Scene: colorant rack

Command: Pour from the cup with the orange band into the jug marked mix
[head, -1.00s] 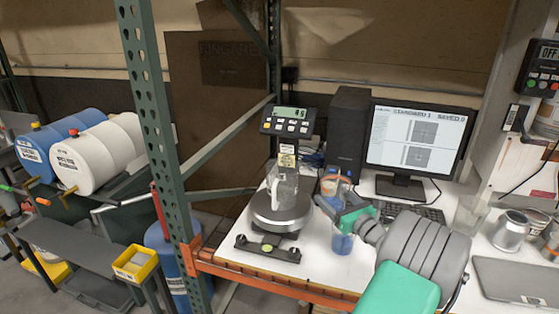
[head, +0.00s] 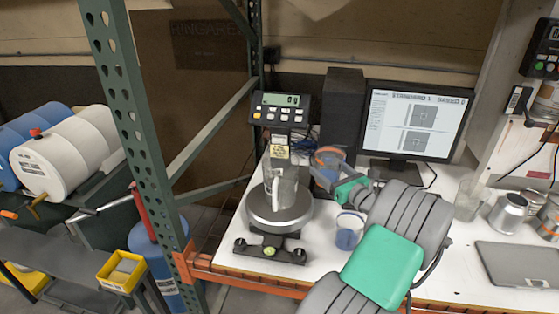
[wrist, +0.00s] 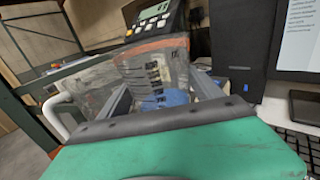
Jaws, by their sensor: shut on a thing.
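The clear cup with the orange band (head: 329,158) is in my gripper (head: 326,180), just right of the jug and apart from it in the head view. In the wrist view the cup (wrist: 152,62) stands between my gripper's fingers (wrist: 163,92), leaning slightly, with blue content low in it. The clear jug (head: 283,187) stands upright on the round scale pan (head: 279,212). It also shows in the wrist view (wrist: 88,95), behind and left of the cup, with its pale handle at the left. I cannot read a mark on the jug.
The scale's display (head: 281,107) rises behind the jug. Another clear cup with blue content (head: 348,231) stands on the white table below my gripper. A monitor (head: 413,130) and a dark computer tower (head: 342,105) stand behind. A green rack post (head: 135,140) is at left.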

